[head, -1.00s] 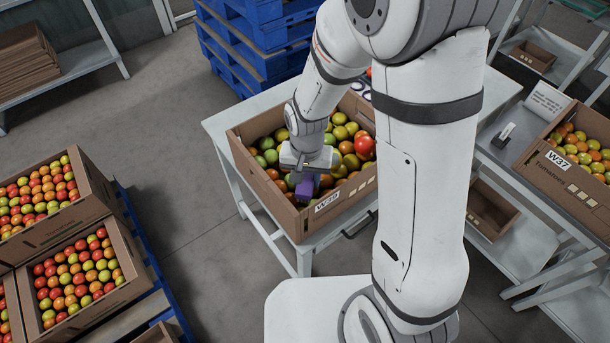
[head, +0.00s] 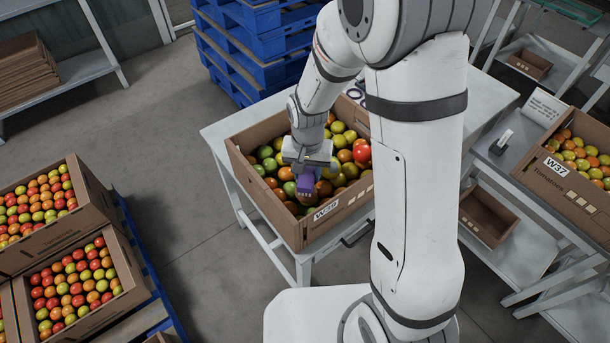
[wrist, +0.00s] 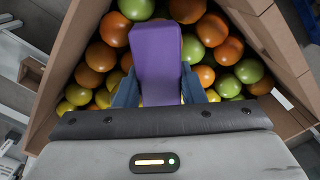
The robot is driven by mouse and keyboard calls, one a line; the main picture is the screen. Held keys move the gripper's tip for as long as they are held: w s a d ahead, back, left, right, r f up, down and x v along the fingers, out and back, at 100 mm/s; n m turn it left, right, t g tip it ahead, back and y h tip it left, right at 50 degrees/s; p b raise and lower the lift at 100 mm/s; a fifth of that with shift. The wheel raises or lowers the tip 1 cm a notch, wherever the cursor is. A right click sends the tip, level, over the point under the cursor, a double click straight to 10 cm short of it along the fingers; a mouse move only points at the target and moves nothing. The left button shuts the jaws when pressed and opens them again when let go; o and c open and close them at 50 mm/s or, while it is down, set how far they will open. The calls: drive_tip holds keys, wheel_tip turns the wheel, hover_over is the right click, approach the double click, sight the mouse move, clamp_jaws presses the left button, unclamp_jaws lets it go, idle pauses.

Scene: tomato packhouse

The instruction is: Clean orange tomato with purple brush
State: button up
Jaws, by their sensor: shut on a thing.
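My gripper (head: 306,172) is shut on the purple brush (head: 306,186), low over the near part of the W39-type cardboard crate (head: 268,212) on the white table. In the wrist view the purple brush (wrist: 157,60) stands out between the two blue-grey fingers (wrist: 157,92). Its far end reaches over an orange tomato (wrist: 187,8), and the bristles are hidden. I cannot tell whether the brush touches a tomato. Several orange tomatoes lie in the crate, mixed with green, yellow and red ones.
The crate walls stand close around my gripper. A second tomato crate, W37 (head: 560,168), is on the right table (head: 490,150). More tomato crates (head: 92,205) stand at the left. Blue pallets (head: 250,50) are stacked behind. The floor between is clear.

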sight(305, 184)
idle(0.4)
drive_tip(key=shift+s+a+b, duration=0.15)
drive_tip(key=shift+s+a, duration=0.05)
drive_tip(key=shift+s, duration=0.9)
drive_tip(key=shift+s+a+b, duration=0.15)
drive_tip(key=shift+s+a, duration=0.05)
drive_tip(key=shift+s, duration=0.85)
drive_tip(key=shift+w+d, duration=0.2)
drive_tip(key=shift+w, duration=0.9)
drive_tip(key=shift+w+d, duration=0.2)
drive_tip(key=shift+w, duration=0.9)
drive_tip(key=shift+r+p, duration=2)
drive_tip(key=shift+r, duration=1.05)
drive_tip(key=shift+f, duration=0.1)
